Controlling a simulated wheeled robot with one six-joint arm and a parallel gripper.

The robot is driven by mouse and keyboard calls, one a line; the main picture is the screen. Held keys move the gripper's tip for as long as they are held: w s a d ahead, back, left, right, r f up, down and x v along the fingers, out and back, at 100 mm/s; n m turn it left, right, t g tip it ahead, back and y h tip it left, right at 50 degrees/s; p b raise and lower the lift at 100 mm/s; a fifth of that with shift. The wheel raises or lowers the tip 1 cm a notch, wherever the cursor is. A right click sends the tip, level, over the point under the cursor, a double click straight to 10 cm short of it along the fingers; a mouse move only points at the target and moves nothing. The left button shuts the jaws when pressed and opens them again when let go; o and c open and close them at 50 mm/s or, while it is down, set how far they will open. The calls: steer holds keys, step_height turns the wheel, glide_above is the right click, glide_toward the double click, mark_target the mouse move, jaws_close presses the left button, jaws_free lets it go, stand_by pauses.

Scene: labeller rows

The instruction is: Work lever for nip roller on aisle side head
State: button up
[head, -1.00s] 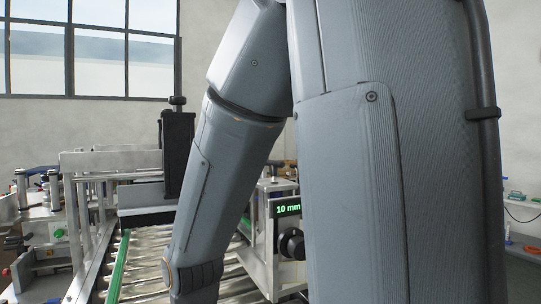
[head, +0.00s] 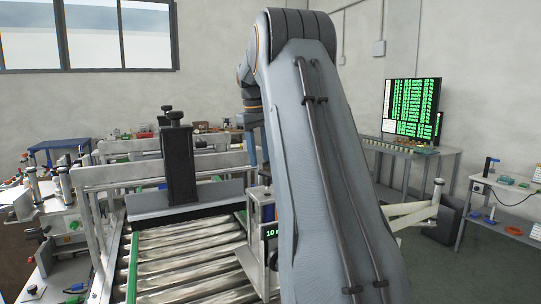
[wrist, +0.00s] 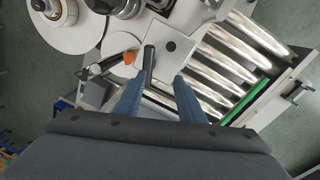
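In the wrist view my gripper (wrist: 154,82) points at a labeller head with its two blue fingers spread apart. A dark, narrow handle (wrist: 148,62) on a pale metal plate (wrist: 172,40) lies near the fingertips, closer to the left finger; I cannot tell whether they touch. Left of it is a second dark bar with an orange part (wrist: 129,58). I cannot tell for sure which one is the nip roller lever. In the head view my arm hides most of the head; only a blue part of my gripper (head: 251,143) shows beside it.
White reels (wrist: 60,25) sit left of the plate in the wrist view. The conveyor rollers (head: 185,255) run beside the head, with a green rail (head: 133,268). A black upright block (head: 179,165) stands over the conveyor. A screen (head: 411,107) and tables stand at the right.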

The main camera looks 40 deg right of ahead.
mark_target(268, 173)
steer(key=shift+s+d+f+p, duration=0.1)
steer(key=shift+d+f+p, duration=0.5)
steer(key=shift+f, duration=0.3)
steer(key=shift+w+d+f+p, duration=0.1)
steer(key=shift+d+f+p, duration=0.45)
steer(key=shift+f, duration=0.4)
steer(key=shift+s+d+f+p, duration=0.1)
steer(key=shift+d+f+p, duration=0.35)
steer(key=shift+f+p, duration=0.35)
steer(key=shift+f, duration=0.1)
jaws_close()
